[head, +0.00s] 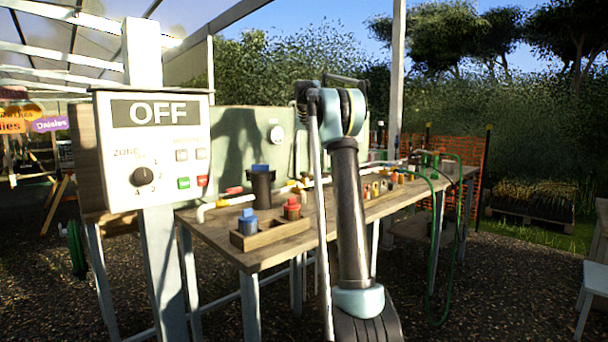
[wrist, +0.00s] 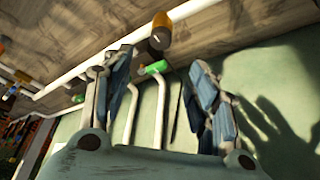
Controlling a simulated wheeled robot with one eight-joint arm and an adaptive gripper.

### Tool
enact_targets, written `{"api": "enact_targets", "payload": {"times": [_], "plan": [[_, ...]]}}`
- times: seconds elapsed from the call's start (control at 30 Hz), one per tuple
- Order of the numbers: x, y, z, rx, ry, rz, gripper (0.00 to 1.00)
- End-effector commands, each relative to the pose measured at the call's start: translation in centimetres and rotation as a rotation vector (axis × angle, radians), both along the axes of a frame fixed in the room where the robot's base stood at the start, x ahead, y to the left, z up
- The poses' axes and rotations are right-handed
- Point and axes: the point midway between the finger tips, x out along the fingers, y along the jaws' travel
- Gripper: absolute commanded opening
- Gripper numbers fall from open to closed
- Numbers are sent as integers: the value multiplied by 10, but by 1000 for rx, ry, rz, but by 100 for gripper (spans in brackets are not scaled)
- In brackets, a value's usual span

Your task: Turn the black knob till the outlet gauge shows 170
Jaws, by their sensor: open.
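A dark round knob (head: 143,176) sits on the front of a white control box, with zone marks around it. I cannot tell whether it is the knob that acts on the outlet gauge. A small round white dial (head: 276,134) on the green backboard may be a gauge; its reading is too small to make out. My gripper (wrist: 160,65) is open and empty in the wrist view, its blue-grey fingers spread apart in front of the green board. No black knob is clear between them. In the head view my arm hides my gripper and part of the bench.
The white box (head: 108,150) shows OFF. The wooden bench (head: 285,243) carries a white pipe (wrist: 78,75), a black pot with a blue top (head: 261,185), and a wooden tray (head: 270,236) with blue and red parts. An orange-brown cylinder (wrist: 161,30) and green fitting (wrist: 154,68) lie near my fingers.

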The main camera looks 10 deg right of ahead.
Motion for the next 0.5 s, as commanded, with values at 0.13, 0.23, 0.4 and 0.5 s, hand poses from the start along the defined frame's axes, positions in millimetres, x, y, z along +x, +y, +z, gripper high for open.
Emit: {"api": "enact_targets", "payload": {"times": [0.13, 0.23, 0.4, 0.5], "plan": [[10, -1, -25, 0, 0, 0, 53], [17, -2, -42, 0, 0, 0, 53], [28, -4, -69, 0, 0, 1, 53], [35, -5, -85, 0, 0, 1, 53]]}}
